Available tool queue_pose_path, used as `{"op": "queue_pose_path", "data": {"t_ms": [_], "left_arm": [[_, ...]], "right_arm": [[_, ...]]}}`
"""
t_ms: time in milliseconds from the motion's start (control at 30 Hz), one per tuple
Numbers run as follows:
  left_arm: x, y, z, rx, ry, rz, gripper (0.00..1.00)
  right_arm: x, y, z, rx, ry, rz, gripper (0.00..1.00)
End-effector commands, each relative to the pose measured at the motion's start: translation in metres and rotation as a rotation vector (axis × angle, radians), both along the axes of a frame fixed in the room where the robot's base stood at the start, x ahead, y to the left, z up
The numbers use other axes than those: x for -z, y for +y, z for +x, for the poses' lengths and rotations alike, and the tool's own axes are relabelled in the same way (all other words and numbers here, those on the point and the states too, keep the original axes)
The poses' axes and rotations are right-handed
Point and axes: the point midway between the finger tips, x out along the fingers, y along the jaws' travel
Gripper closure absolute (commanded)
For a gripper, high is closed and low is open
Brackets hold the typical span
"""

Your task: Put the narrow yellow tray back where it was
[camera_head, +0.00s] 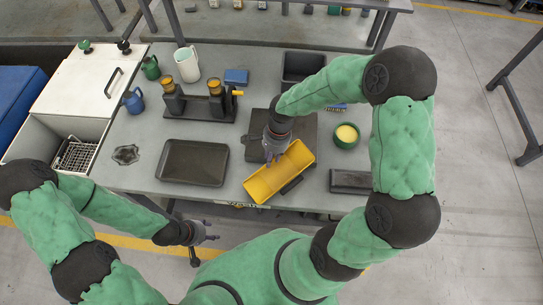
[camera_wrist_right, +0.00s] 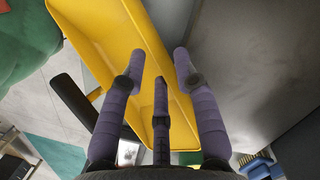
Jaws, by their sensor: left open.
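The narrow yellow tray (camera_head: 268,181) lies at a slant near the front edge of the grey table, in front of the dark press plate. In the right wrist view the tray (camera_wrist_right: 100,28) runs diagonally under my fingers. My right gripper (camera_head: 272,156) is at the tray's upper left side. In the right wrist view its purple fingers (camera_wrist_right: 160,65) stand spread around the tray's long wall. I cannot tell whether they clamp it, or whether the tray is lifted. My left gripper (camera_head: 210,230) is open and empty, off the table's front edge.
A dark flat tray (camera_head: 193,162) lies left of the yellow one. A dark narrow block (camera_head: 350,182) and a green round bowl (camera_head: 346,135) are to the right. A black stand with yellow-topped parts (camera_head: 200,105) and a black bin (camera_head: 302,66) stand behind.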

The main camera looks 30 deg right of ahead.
Motion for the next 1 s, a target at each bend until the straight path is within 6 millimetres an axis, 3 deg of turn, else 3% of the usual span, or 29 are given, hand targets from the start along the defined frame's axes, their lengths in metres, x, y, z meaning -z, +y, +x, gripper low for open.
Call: {"op": "queue_pose_path", "data": {"t_ms": [67, 400, 600, 1000], "left_arm": [[-0.009, 0.0, 0.0, 0.0, 0.0, 0.0, 0.49], [-0.017, 0.0, 0.0, 0.0, 0.0, 0.0, 0.49], [-0.02, 0.0, 0.0, 0.0, 0.0, 0.0, 0.49], [-0.021, 0.0, 0.0, 0.0, 0.0, 0.0, 0.49]], "right_arm": [[-0.013, -0.001, 0.001, 0.0, -0.002, -0.001, 0.69], [-0.081, -0.013, 0.004, 0.002, -0.005, 0.0, 0.69], [-0.111, -0.019, 0.005, 0.001, -0.003, 0.0, 0.69], [-0.124, -0.021, 0.005, 0.0, 0.0, 0.0, 0.69]]}}
